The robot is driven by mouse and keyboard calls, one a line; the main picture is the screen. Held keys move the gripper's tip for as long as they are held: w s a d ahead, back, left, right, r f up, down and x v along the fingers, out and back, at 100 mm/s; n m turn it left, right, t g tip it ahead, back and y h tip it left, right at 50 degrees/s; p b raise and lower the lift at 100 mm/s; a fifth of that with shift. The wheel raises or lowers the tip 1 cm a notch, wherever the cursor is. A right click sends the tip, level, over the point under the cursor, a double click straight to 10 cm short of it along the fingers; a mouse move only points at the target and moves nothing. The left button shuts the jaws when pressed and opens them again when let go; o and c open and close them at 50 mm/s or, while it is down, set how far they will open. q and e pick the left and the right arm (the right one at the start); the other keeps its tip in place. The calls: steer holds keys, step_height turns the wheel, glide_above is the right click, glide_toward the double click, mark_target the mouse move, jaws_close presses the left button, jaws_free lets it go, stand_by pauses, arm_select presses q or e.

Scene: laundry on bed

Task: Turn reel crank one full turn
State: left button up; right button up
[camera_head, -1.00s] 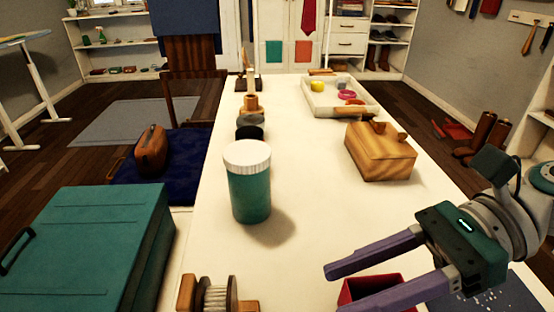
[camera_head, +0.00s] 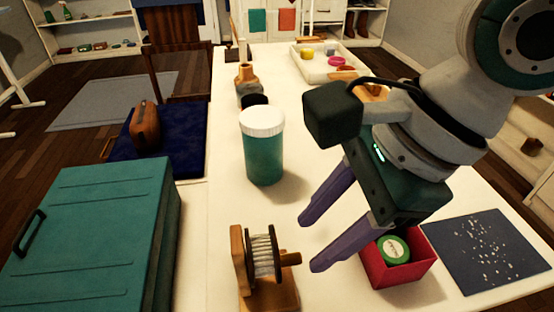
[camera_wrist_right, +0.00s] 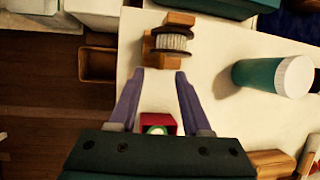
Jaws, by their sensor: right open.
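The reel (camera_head: 262,257) stands on the near part of the white table (camera_head: 222,215), with pale line wound between dark flanges on a wooden frame. A short wooden piece, perhaps the crank knob (camera_head: 291,259), sticks out on its right side. My right gripper (camera_head: 307,245) is open and empty, its purple fingers just right of the reel and pointing toward it. In the wrist view the reel (camera_wrist_right: 172,40) lies ahead of and between the spread fingertips (camera_wrist_right: 158,72), apart from them. My left gripper is in no view.
A red box (camera_head: 403,270) holding a green-and-white round tin (camera_head: 393,250) sits beneath my right gripper. A teal jar with a white lid (camera_head: 264,150) stands behind the reel. A dark speckled mat (camera_head: 485,250) lies right; a teal case (camera_head: 95,235) stands left.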

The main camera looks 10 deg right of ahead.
mark_target(295, 256)
steer(key=shift+b+x, duration=0.45)
steer(key=shift+x, duration=1.5)
jaws_close()
